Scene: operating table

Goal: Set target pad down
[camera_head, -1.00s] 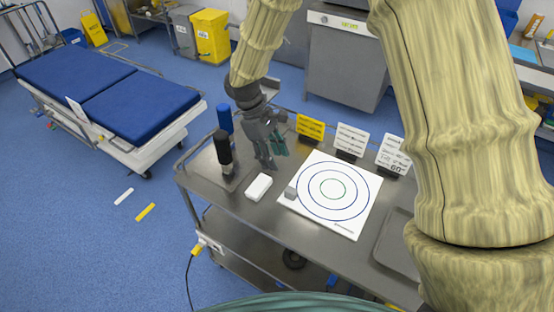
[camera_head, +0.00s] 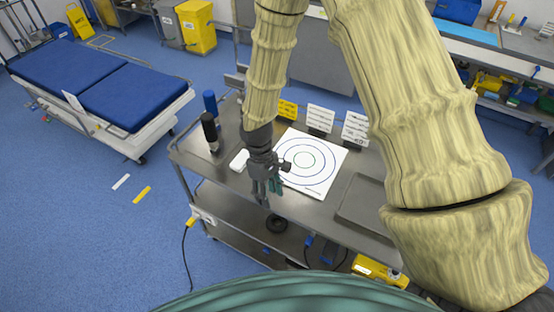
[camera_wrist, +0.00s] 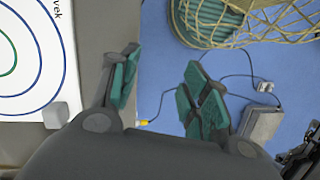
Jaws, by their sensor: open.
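The target pad (camera_head: 325,160) is a white square sheet with blue and green rings, lying flat on the steel cart. Its edge also shows at the left of the wrist view (camera_wrist: 58,90). My gripper (camera_head: 269,194) is at the cart's near edge, in front of the pad's left part. Its teal fingers are apart in the wrist view (camera_wrist: 162,65), with blue floor between them and nothing held. A small grey cube (camera_wrist: 56,115) is by the pad's corner in the wrist view; in the head view my gripper hides it.
A white block (camera_head: 239,160) lies left of the pad, with black (camera_head: 209,132) and blue (camera_head: 210,103) cylinders beyond. Yellow (camera_head: 288,109) and white (camera_head: 320,119) signs stand behind the pad. A shallow tray (camera_head: 365,205) is to its right.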

